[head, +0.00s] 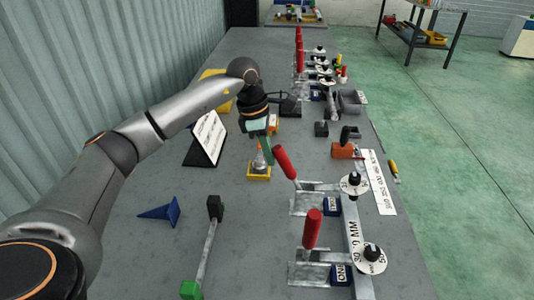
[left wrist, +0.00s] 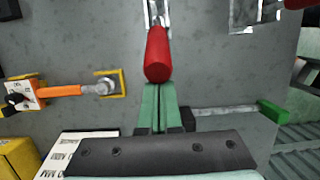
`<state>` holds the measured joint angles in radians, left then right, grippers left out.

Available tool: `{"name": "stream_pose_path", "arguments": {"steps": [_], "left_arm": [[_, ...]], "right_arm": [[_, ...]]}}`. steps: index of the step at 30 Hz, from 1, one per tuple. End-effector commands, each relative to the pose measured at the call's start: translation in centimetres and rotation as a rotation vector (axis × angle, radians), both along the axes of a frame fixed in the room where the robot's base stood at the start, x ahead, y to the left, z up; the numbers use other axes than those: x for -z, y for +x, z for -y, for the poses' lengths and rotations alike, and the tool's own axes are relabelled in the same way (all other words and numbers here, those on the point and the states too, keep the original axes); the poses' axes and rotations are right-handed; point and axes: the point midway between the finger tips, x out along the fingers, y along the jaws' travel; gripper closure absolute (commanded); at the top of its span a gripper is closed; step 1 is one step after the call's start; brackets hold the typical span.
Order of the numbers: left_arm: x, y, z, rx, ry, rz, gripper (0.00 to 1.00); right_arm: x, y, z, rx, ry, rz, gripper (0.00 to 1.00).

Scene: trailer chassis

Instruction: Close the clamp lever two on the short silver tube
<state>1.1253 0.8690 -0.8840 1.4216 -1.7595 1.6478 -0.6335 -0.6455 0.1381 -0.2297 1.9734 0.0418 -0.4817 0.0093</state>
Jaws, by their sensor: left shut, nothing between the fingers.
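The short silver tube (head: 352,232) lies at the table's right side with round white discs and black knobs on it. Two clamps with red lever handles stand on its left. The farther red handle (head: 284,162) leans up and left; the nearer red handle (head: 311,229) stands nearly upright. My left gripper (head: 267,150) has green fingers, pressed together and empty, just beyond the farther handle's upper end. In the left wrist view, a red handle (left wrist: 157,55) points at the shut green fingertips (left wrist: 160,92); I cannot tell whether they touch. My right gripper is not in view.
An orange tool on a yellow base (head: 258,172) stands left of the farther handle. A silver bar (head: 206,252) with a green end and a blue wedge (head: 163,211) lie nearer left. A tilted sign (head: 208,138) stands behind. More red-handled clamps (head: 299,55) line the back.

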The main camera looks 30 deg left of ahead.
Motion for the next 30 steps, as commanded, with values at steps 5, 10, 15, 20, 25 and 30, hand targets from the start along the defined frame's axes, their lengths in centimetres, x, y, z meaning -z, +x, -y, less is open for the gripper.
{"name": "stream_pose_path", "arguments": {"steps": [5, 10, 15, 20, 25, 30], "left_arm": [[-0.6, 0.5, 1.0, 0.001, -0.001, 0.001, 1.0], [-0.9, 1.0, 1.8, 0.001, -0.001, 0.001, 1.0], [-1.2, 1.4, 2.6, 0.002, 0.0, 0.002, 1.0], [-1.2, 1.5, 2.7, 0.001, 0.0, 0.002, 1.0], [-1.2, 1.5, 2.7, 0.001, -0.001, 0.002, 1.0], [-1.4, 1.8, 3.3, 0.002, -0.002, 0.002, 1.0]], "right_arm": [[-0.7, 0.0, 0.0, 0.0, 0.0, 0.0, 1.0], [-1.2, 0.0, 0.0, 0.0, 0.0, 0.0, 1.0], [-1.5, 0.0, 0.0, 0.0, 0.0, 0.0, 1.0], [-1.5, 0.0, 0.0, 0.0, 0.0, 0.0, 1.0], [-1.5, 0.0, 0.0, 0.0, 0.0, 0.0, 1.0], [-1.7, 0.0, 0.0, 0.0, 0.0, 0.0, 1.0]]}}
